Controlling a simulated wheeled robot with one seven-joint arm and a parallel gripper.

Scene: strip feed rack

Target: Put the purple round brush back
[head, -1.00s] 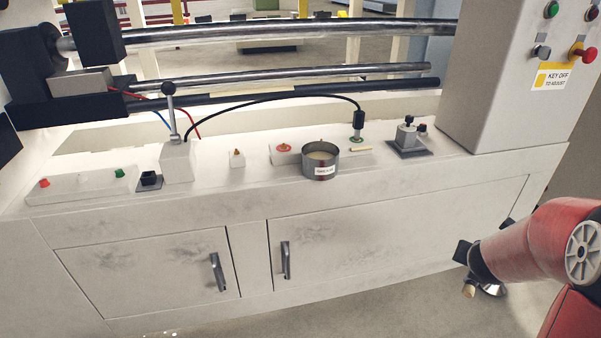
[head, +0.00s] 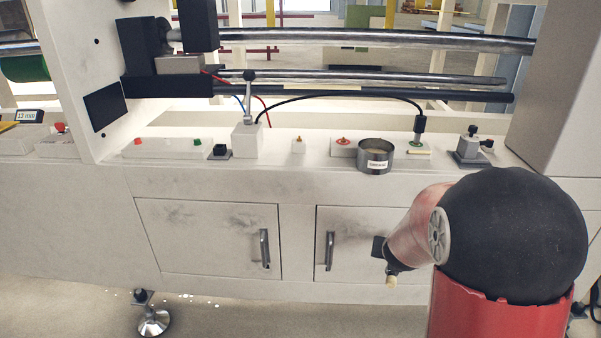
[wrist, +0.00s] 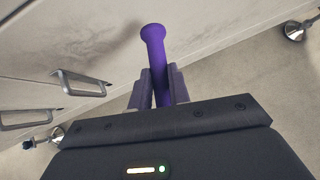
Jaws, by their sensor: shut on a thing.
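The purple round brush (wrist: 155,50) is in my gripper (wrist: 158,78) in the wrist view. It shows as a purple rod with a rounded end, sticking out past both fingers towards the cabinet front. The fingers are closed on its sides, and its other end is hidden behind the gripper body. In the head view my gripper (head: 389,263) hangs low in front of the right cabinet door, partly hidden by my arm. A small beige tip shows below it; I cannot tell whether it belongs to the brush.
A round metal tin (head: 376,160) with a white label stands on the machine ledge (head: 330,178). Door handles (head: 265,249) stick out below. The floor in front is clear.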

